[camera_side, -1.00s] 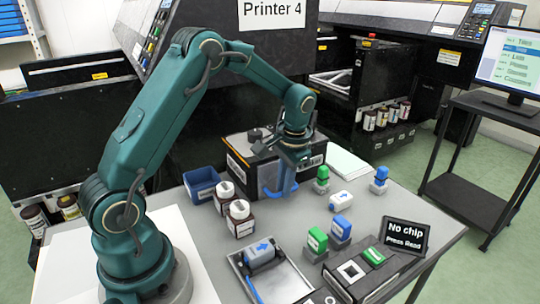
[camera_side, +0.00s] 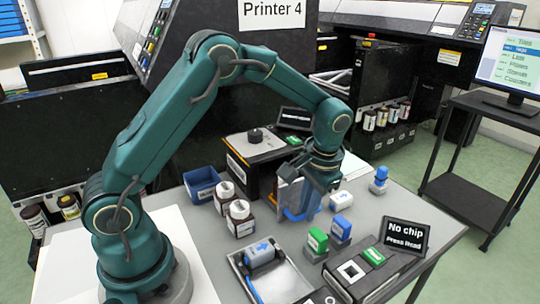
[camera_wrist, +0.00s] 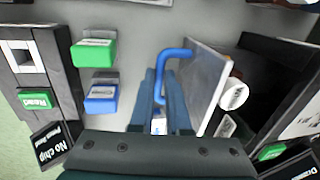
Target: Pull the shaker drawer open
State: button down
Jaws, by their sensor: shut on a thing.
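The shaker (camera_side: 238,172) is a dark box with a white label at the back of the grey table. Its drawer front (camera_side: 289,192) is a grey upright panel, standing out to the right of the box; it also shows in the wrist view (camera_wrist: 207,80). A blue bent handle (camera_wrist: 163,72) is on the panel's outer face. My gripper (camera_wrist: 162,118) is shut on this handle, with one finger on each side of it. In the side view my gripper (camera_side: 312,190) hides part of the panel and handle.
A green block (camera_side: 317,240), a blue block (camera_side: 341,229) and a white block (camera_side: 341,200) stand near the handle. Two white-capped bottles (camera_side: 240,220) and a blue bin (camera_side: 201,183) are left. A "No chip" sign (camera_side: 405,238) stands front right.

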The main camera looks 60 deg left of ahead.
jog(key=shift+w+d, duration=0.1)
jog(key=shift+d, duration=0.5)
jog(key=c, duration=0.9)
grip_release()
jog(key=shift+r, duration=0.1)
jog(key=r, duration=0.3)
jog(key=d+r, duration=0.1)
jog(key=r, duration=0.1)
